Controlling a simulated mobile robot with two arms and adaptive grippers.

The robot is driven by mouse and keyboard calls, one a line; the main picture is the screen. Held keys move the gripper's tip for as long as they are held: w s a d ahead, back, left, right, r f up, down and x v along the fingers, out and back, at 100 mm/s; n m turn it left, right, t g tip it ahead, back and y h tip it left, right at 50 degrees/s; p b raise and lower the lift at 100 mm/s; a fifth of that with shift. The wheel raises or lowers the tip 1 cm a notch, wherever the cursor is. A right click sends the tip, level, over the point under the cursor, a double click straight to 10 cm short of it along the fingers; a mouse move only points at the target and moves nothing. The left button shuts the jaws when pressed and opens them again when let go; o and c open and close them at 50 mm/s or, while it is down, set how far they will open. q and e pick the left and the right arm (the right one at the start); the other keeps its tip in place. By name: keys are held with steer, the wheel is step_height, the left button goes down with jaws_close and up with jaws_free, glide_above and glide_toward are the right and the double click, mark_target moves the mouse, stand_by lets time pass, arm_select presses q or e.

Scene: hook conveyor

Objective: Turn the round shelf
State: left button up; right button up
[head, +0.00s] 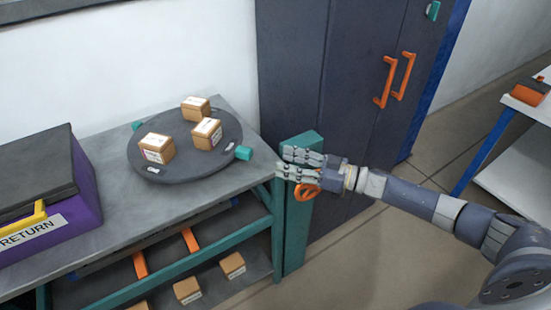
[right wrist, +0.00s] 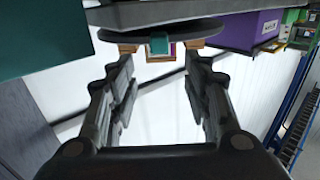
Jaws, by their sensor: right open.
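The round shelf (head: 190,165) is a dark grey disc lying flat on the grey bench. Three small cardboard boxes stand on it: one at the left (head: 157,149), one at the back (head: 195,109) and one at the right (head: 207,134). A teal knob (head: 243,153) sticks out at its right edge. My right gripper (head: 281,162) is open and empty, right of this knob and apart from it. In the right wrist view, which looks upside down, the teal knob (right wrist: 159,45) and disc edge (right wrist: 162,33) lie ahead between the open fingers. My left gripper is not in view.
A purple bin (head: 75,215) marked RETURN stands left on the bench (head: 150,215). A dark cabinet (head: 325,70) with orange handles stands behind my right gripper. A teal post (head: 296,240) is close by it. A lower shelf holds several boxes (head: 187,290).

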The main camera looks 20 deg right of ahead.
steer(key=shift+s+d, duration=0.15)
steer(key=shift+d, duration=0.05)
steer(key=shift+c, duration=0.2)
